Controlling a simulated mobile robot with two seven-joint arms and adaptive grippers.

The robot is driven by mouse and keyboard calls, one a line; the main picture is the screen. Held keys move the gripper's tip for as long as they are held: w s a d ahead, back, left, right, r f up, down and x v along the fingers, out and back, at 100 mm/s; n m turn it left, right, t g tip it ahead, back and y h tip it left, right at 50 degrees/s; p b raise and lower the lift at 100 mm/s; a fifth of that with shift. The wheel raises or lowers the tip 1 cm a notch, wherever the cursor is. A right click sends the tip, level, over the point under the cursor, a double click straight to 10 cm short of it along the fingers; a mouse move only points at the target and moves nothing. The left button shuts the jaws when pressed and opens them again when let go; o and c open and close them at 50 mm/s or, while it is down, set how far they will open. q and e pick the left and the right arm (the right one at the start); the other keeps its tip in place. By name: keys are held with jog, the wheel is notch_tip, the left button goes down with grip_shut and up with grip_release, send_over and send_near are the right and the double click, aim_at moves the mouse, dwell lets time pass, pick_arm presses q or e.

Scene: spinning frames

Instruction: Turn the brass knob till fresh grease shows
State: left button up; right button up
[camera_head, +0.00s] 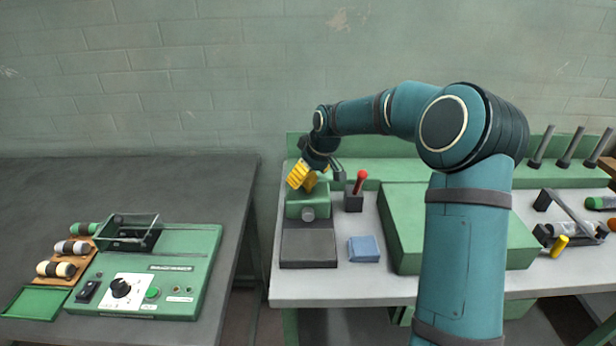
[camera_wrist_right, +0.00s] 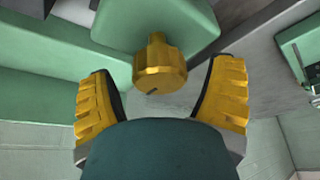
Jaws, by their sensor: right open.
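In the right wrist view the brass knob (camera_wrist_right: 159,65) sticks out from a green housing (camera_wrist_right: 150,22), with a dark mark on its face. My right gripper (camera_wrist_right: 162,105) is open, its yellow-padded fingers on either side of the knob, with gaps showing. In the head view my right gripper (camera_head: 302,176) is over the green housing (camera_head: 308,203) and hides the knob there. No grease can be made out in either view. My left gripper is not in view.
A red-handled lever (camera_head: 360,182) stands just right of the housing. A dark mat (camera_head: 308,248) and blue cloth (camera_head: 364,249) lie in front. A large green block (camera_head: 405,250) is further right. A green control unit (camera_head: 190,266) sits on the left table.

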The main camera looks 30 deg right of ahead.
jog(key=c, duration=1.2)
